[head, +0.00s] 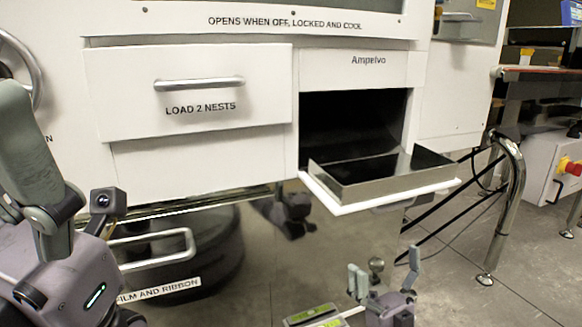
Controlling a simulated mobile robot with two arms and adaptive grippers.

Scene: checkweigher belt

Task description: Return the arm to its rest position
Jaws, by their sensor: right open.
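My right gripper (385,264) is at the bottom, right of centre, below the open drawer. Its grey-green fingers point up and stand apart, with nothing seen between them. Its small round wrist camera shows between the fingers; the rest of the arm is cut off by the bottom edge. My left gripper (42,190) is large and close at the left edge, with its purple body below and one grey-green finger part rising. Its other finger is not clearly seen, so its opening cannot be told.
An open drawer (435,186) with a dark, metal-sided inside juts out above my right gripper. A closed drawer (190,92) is left of it. A bent steel rail (511,205) stands at right. A small green-screened device (312,314) lies left of my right gripper. Floor shows right.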

